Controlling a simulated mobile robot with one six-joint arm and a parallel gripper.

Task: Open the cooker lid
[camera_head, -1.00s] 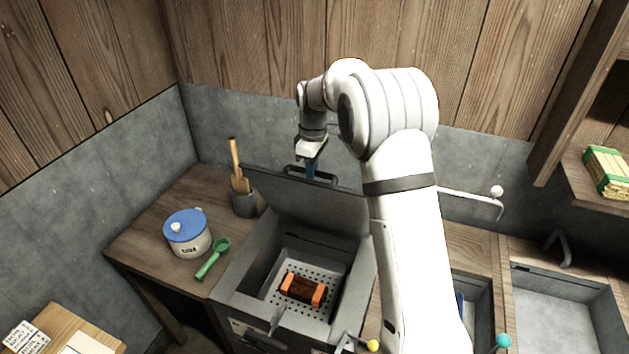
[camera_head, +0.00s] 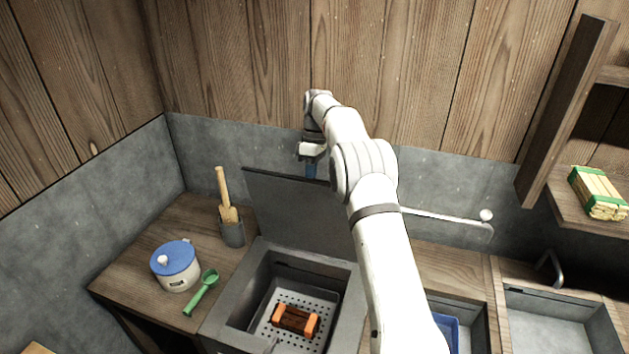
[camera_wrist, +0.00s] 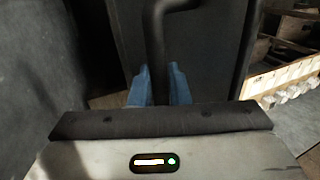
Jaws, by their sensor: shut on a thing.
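The grey cooker (camera_head: 243,265) stands open at the bottom middle of the head view. Its flat grey lid (camera_head: 295,212) is raised nearly upright at the back, close to the grey wall. My gripper (camera_head: 312,172) is at the lid's top edge. In the wrist view its blue fingers (camera_wrist: 158,88) are shut on the dark bar of the lid handle (camera_wrist: 160,45). Inside the cooker is a perforated tray (camera_head: 268,330) with a brown and orange block (camera_head: 295,320) on it.
Left of the cooker, a wooden counter holds a white pot with a blue lid (camera_head: 175,265), a green scoop (camera_head: 202,292) and a cup of wooden utensils (camera_head: 232,232). Right are a metal pipe (camera_head: 445,217), a sink basin (camera_head: 550,315) and a shelf with a green-banded bundle (camera_head: 598,192).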

